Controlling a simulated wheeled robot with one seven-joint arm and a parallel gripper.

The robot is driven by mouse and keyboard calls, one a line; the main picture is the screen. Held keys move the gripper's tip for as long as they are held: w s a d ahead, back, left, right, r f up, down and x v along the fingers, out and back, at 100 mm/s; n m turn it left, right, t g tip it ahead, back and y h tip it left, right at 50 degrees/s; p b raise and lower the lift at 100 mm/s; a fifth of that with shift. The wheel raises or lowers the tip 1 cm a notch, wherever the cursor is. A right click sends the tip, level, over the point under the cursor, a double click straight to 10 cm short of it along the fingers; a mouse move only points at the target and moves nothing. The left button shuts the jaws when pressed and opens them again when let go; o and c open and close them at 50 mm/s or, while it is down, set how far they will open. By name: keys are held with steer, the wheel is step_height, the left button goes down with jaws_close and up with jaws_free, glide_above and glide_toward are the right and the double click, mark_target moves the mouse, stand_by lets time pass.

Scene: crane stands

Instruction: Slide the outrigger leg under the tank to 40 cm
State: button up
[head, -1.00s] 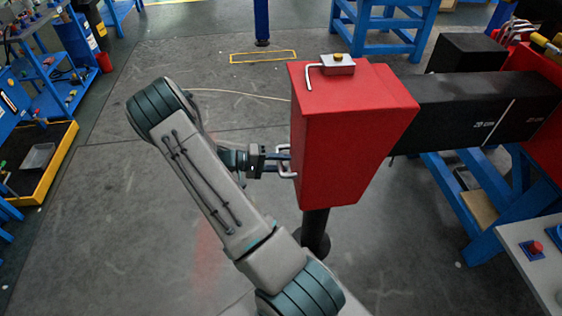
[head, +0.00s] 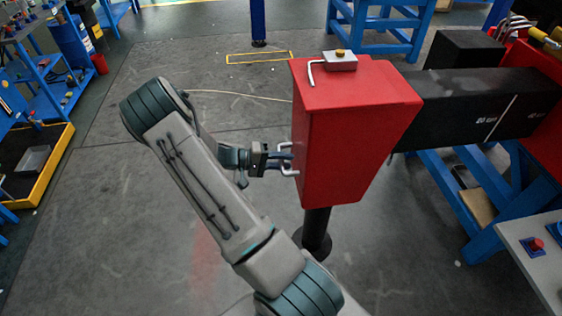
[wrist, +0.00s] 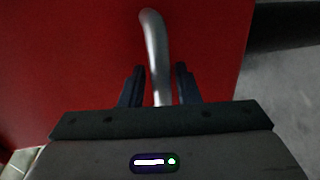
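The outrigger leg is a black beam (head: 450,103) ending in a red box (head: 348,135) at centre. The beam runs right toward the red frame (head: 545,142) at the picture's edge. White marks on it include a line beside "20 cm" and a fainter "40" near the frame. A black post (head: 317,232) stands under the box. A silver handle (head: 286,147) sits on the box's left face. My gripper (head: 287,158) is at this handle. In the wrist view the open fingers (wrist: 160,85) stand either side of the handle bar (wrist: 153,40), with narrow gaps visible. No tank is identifiable.
A silver block with a bent pin (head: 340,61) sits on top of the box. A blue stand (head: 485,215) and a panel with a red button (head: 537,244) are at right. Shelves and a yellow-edged tray (head: 55,165) are at left.

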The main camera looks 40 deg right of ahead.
steer(key=shift+w+a, duration=0.2)
steer(key=shift+a, duration=0.1)
steer(key=b+v, duration=0.2)
steer(key=v, duration=1.1)
steer(key=shift+a+b, duration=0.25)
steer(key=shift+b, duration=0.05)
steer(key=s+a+r+n+t+y, duration=0.6)
steer(key=s+a+r+t+y, duration=0.5)
steer(key=s, duration=0.8)
steer(key=a+r+y, duration=0.2)
steer(key=a+r, duration=0.2)
steer(key=shift+r, duration=0.2)
steer(key=shift+a, duration=0.1)
